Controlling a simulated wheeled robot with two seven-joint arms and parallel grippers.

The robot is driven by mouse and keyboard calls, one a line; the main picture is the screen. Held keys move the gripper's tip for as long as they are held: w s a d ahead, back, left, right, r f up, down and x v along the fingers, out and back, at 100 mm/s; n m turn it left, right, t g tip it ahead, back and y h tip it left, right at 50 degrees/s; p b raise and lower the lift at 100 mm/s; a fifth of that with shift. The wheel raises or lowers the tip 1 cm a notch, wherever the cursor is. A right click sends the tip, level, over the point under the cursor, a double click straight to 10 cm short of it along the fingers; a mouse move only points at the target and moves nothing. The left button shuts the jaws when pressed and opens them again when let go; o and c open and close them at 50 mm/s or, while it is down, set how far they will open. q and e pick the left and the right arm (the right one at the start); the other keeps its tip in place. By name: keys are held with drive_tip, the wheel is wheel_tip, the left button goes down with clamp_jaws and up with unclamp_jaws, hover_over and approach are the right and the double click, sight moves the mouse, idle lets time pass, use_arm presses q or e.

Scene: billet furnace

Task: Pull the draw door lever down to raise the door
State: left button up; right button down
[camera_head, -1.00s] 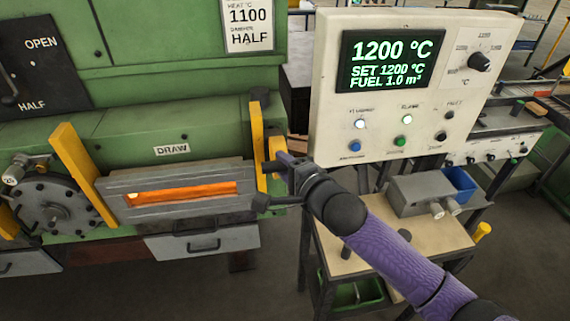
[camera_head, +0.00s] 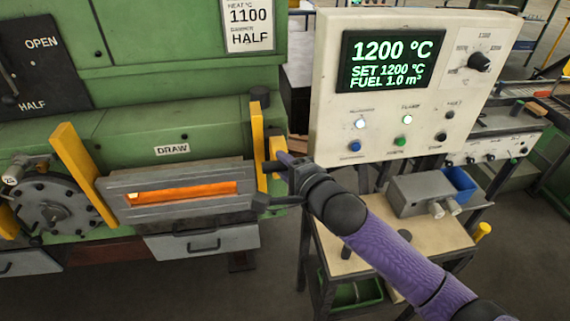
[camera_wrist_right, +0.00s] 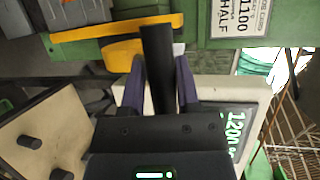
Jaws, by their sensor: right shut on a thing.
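The draw door (camera_head: 215,207) is a grey framed plate under the DRAW label, with an orange glowing slot across it. Two yellow uprights flank it. The draw door lever shows in the wrist view as a yellow arm (camera_wrist_right: 120,50) with a black round grip (camera_wrist_right: 157,70). In the head view its yellow part (camera_head: 276,147) shows just right of the right upright. My right gripper (camera_head: 284,162) is at the lever, right of the door. In the wrist view its purple fingers (camera_wrist_right: 160,75) are shut around the black grip. My left gripper is out of view.
A white control panel (camera_head: 327,105) reading 1200 °C stands close right of my gripper. Below it is a wooden-topped stand (camera_head: 345,262) with a grey box (camera_head: 415,190). A round bolted flange (camera_head: 55,203) is left of the door, and grey drawers (camera_head: 203,243) are below it.

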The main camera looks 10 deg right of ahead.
drive_tip(key=shift+w+r, duration=0.1)
drive_tip(key=shift+r, duration=0.2)
